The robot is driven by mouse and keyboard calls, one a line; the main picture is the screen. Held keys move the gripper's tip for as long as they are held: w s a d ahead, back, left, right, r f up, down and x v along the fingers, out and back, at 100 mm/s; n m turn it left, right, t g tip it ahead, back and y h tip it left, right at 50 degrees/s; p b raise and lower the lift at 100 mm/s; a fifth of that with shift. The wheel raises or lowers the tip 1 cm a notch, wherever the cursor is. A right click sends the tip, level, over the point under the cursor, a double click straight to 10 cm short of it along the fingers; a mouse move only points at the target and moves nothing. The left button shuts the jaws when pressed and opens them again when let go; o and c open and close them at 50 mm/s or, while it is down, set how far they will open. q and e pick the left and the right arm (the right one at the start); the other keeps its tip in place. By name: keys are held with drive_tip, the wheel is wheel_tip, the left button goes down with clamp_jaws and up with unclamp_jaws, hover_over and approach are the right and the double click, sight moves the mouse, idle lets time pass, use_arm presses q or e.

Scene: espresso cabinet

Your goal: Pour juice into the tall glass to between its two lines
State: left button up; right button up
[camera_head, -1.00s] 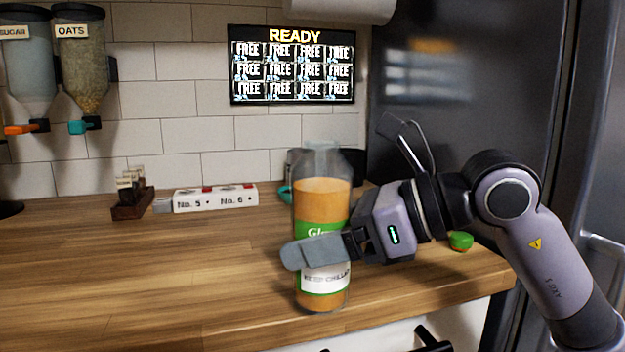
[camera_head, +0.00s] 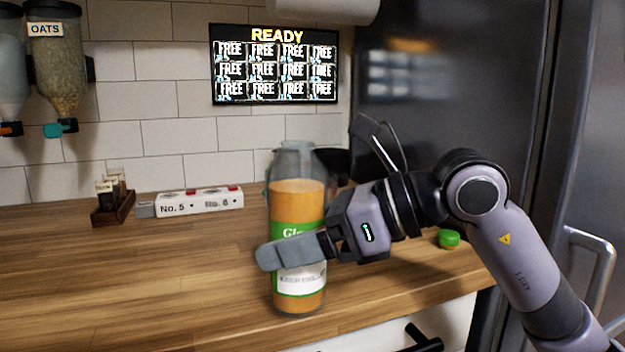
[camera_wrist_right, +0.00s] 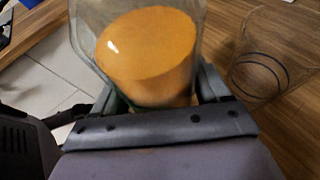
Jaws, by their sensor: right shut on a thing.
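The juice bottle (camera_head: 298,205) is clear, filled with orange juice, with a green and white label. It stands upright at the counter's front, its open top showing no cap. My right gripper (camera_head: 290,250) is shut around its lower half. In the right wrist view the bottle (camera_wrist_right: 148,55) is between the fingers, its juice surface showing. The tall glass (camera_wrist_right: 268,55) is right of the bottle there, with two dark blue lines; it looks empty. In the head view I cannot clearly make out the glass; the bottle may hide it. My left gripper is not in view.
A green cap (camera_head: 449,238) lies on the wooden counter (camera_head: 150,270), right of my gripper. A white box marked No. 5 and No. 6 (camera_head: 200,201) and a small dark rack (camera_head: 113,205) stand at the back. A dark fridge (camera_head: 450,90) bounds the right. The counter's left is clear.

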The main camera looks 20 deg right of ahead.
sight(294, 200)
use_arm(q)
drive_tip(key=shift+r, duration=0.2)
use_arm(e)
drive_tip(key=shift+r, duration=0.2)
drive_tip(key=shift+m+g+p, duration=0.3)
drive_tip(key=shift+p, duration=0.1)
drive_tip(key=shift+r+m+y+p, duration=0.15)
drive_tip(key=shift+m+y+p, duration=0.25)
drive_tip(key=shift+p, duration=0.1)
drive_tip(key=shift+m+g+p, duration=0.35)
drive_tip(key=shift+m+g, duration=0.05)
drive_tip(key=shift+r+m+g+p, duration=0.4)
drive_tip(key=shift+r+m+p, duration=0.15)
drive_tip(key=shift+p, duration=0.3)
drive_tip(key=shift+w+d+r+m+g+y+p, duration=0.15)
drive_tip(key=shift+r+m+g+y+p, duration=0.4)
drive_tip(key=shift+p, duration=0.7)
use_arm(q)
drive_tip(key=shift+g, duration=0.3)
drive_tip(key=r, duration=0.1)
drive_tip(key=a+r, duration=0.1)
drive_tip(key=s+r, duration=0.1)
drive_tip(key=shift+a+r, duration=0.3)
use_arm(e)
drive_tip(key=shift+r, duration=0.25)
